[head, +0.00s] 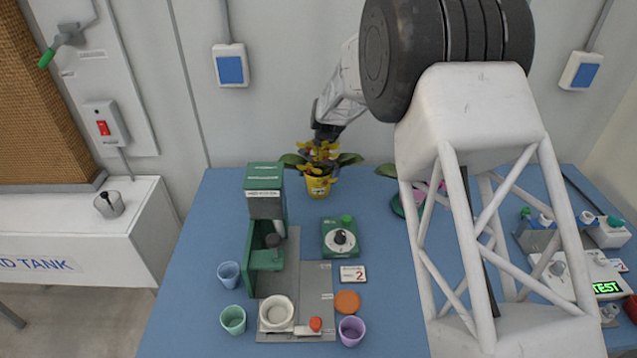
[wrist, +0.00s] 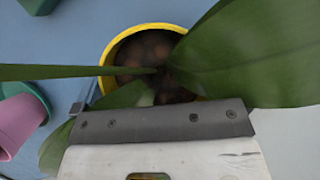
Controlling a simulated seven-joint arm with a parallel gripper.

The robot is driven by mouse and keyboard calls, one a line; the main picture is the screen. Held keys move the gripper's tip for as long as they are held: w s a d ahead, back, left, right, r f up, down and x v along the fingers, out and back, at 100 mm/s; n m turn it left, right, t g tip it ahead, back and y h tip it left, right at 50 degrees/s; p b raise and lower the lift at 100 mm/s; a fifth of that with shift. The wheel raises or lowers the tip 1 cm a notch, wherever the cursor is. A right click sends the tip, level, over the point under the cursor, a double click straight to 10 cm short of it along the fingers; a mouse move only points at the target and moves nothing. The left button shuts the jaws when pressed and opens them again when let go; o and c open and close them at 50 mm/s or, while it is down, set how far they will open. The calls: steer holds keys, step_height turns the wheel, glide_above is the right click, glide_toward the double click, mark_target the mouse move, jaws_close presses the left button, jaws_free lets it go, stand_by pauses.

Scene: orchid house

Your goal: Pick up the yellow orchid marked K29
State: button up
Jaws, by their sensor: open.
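The yellow orchid (head: 318,148) stands upright in a yellow pot (head: 319,187) near the back edge of the blue table, with broad green leaves to both sides. The pot's marking is too small to read. My gripper (head: 325,133) is open, at the flowers above the pot, partly hidden by them. In the wrist view, the yellow pot (wrist: 112,48) shows its rim and brown bark, with large leaves (wrist: 240,50) crossing it. The grey edge of my gripper (wrist: 160,122) lies in front of the pot; its fingertips are not clear there.
A green press-like machine (head: 263,215) stands left of the pot, and a green dial device (head: 341,238) in front. A pink pot (wrist: 18,125) is nearby, mostly hidden by my arm in the head view. Several cups stand at the front. The wall is close behind.

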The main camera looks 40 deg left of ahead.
steer(key=shift+c, duration=0.3)
steer(key=c, duration=0.7)
steer(key=shift+r, duration=0.2)
steer(key=shift+c, duration=0.2)
step_height(320, 180, up, 10)
steer(key=shift+f, duration=0.15)
stand_by(0.3)
